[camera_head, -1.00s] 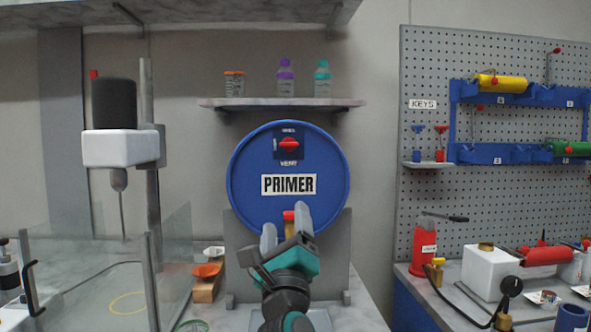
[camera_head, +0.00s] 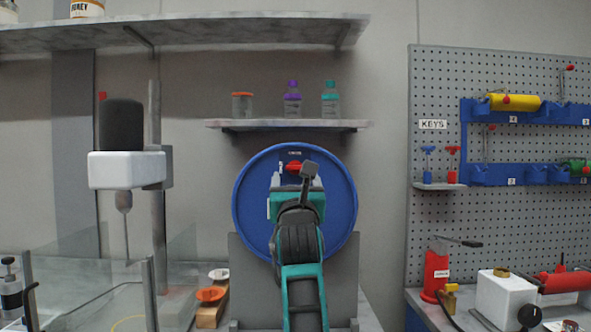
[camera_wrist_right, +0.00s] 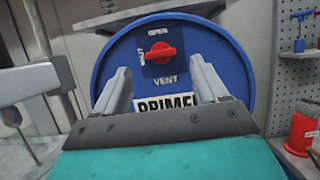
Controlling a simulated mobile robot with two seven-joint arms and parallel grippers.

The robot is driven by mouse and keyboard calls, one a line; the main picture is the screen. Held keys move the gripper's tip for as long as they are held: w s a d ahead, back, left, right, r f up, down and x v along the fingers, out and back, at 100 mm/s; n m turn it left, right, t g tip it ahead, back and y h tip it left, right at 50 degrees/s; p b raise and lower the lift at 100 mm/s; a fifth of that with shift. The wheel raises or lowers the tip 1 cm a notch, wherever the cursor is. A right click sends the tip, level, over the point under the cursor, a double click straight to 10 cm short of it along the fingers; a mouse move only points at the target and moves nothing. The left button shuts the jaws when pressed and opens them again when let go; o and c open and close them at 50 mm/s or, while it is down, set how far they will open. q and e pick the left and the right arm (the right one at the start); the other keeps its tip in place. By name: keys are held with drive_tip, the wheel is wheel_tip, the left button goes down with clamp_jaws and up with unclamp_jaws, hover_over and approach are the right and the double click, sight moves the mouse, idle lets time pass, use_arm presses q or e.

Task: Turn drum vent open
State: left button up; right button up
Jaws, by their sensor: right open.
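The knob's handle lies roughly level. My right gripper (camera_head: 296,180) is in front of the drum and hides most of the PRIMER label. In the wrist view its two fingers (camera_wrist_right: 160,80) are apart and empty, below and to either side of the knob. My left gripper is not in view.
A small shelf (camera_head: 290,125) with a jar and two bottles is above the drum. A white mixer head (camera_head: 127,168) stands at the left.

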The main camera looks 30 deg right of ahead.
sight(295, 169)
drive_tip(key=shift+p+x, duration=0.35)
drive_tip(key=shift+x, duration=2.15)
drive_tip(key=shift+s, duration=0.1)
drive_tip(key=c, duration=1.1)
